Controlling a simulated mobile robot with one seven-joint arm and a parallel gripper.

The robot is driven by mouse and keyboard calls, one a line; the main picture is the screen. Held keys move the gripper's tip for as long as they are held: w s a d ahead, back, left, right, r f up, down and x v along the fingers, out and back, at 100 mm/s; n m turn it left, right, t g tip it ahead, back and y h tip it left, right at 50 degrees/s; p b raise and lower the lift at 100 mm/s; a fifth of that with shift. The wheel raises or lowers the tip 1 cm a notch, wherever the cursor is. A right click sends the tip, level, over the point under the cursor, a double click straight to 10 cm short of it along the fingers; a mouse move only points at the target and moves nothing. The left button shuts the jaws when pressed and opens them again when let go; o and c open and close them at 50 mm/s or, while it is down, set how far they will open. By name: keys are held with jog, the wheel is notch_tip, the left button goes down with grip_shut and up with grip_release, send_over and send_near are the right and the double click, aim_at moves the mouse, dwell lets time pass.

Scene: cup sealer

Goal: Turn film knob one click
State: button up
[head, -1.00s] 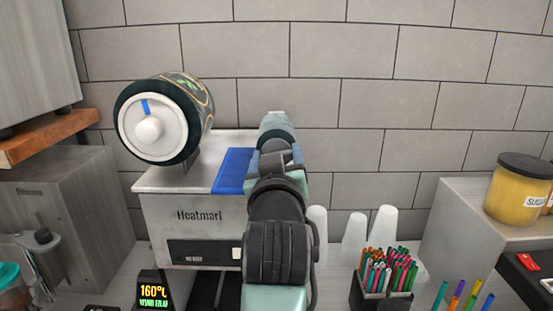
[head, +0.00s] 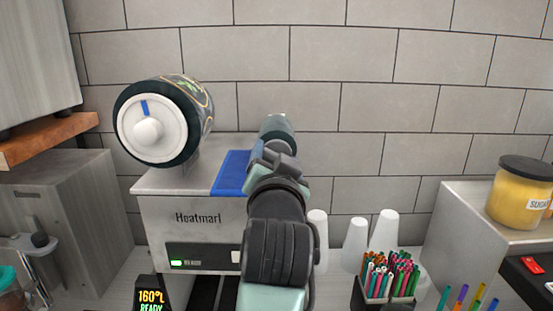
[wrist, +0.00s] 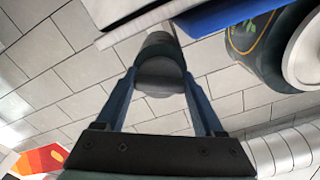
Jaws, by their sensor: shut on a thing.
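A dark grey-green cylindrical knob (head: 278,130), which I take for the film knob, is at the machine's right. My gripper (wrist: 159,78) reaches it from the front. In the wrist view the knob (wrist: 157,48) sits between my two blue fingers, which are shut on it. In the head view my arm hides the fingertips and part of the knob.
A blue strip (head: 231,172) lies on the machine top beside my gripper. White cups (head: 383,231) and a box of coloured straws (head: 390,275) stand at the right. A lidded sugar jar (head: 522,190) is on a raised metal unit. A tiled wall is behind.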

dwell(0.5)
jog(key=o, duration=1.4)
jog(key=s+b, duration=0.4)
jog(key=s, duration=0.9)
jog(key=shift+b, duration=0.3)
jog(key=s+r+n+t, duration=0.2)
jog(key=s+r+t, duration=0.1)
jog(key=r, duration=0.2)
jog(key=s+r+n+t, duration=0.1)
jog(key=s+r+t, duration=0.2)
jog(key=s+r, duration=0.1)
jog(key=s+r+n+t, duration=0.2)
jog(key=s+r+t, duration=0.1)
jog(key=r, duration=0.4)
jog(key=shift+s+n, duration=0.3)
jog(key=shift+s, duration=0.35)
